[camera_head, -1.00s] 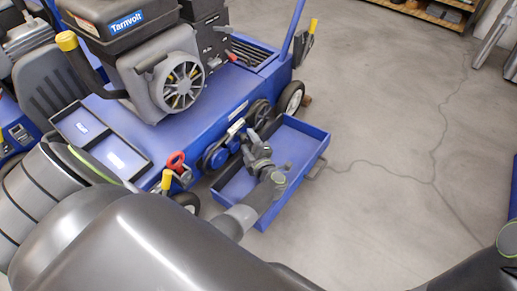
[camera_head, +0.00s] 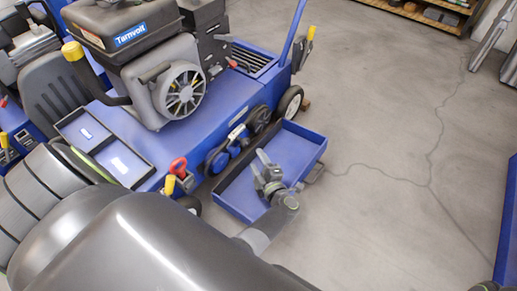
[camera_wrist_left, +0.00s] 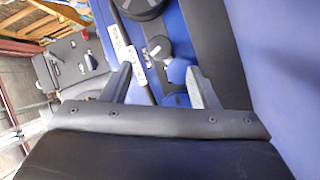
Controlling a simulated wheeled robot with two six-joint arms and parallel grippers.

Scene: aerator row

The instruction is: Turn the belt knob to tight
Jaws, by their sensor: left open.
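The blue machine (camera_head: 180,130) carries a side panel with pulleys and a white label strip (camera_head: 237,132). In the left wrist view a small dark round knob with a pale mark (camera_wrist_left: 158,46) sits beside white labels (camera_wrist_left: 121,40) too blurred to read surely; it looks like the belt knob. A blue rounded part (camera_wrist_left: 179,70) lies just below it. My left gripper (camera_head: 260,164) is open and empty, over the blue tray, apart from the panel. In the wrist view the knob lies beyond and between its fingertips (camera_wrist_left: 159,70).
The blue tray (camera_head: 315,146) juts out from the machine's side below my left gripper. A red-handled lever (camera_head: 178,166) and a yellow-tipped one (camera_head: 169,185) stand left of the pulleys. The engine (camera_head: 178,88) sits above. The concrete floor (camera_head: 390,130) at right is clear.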

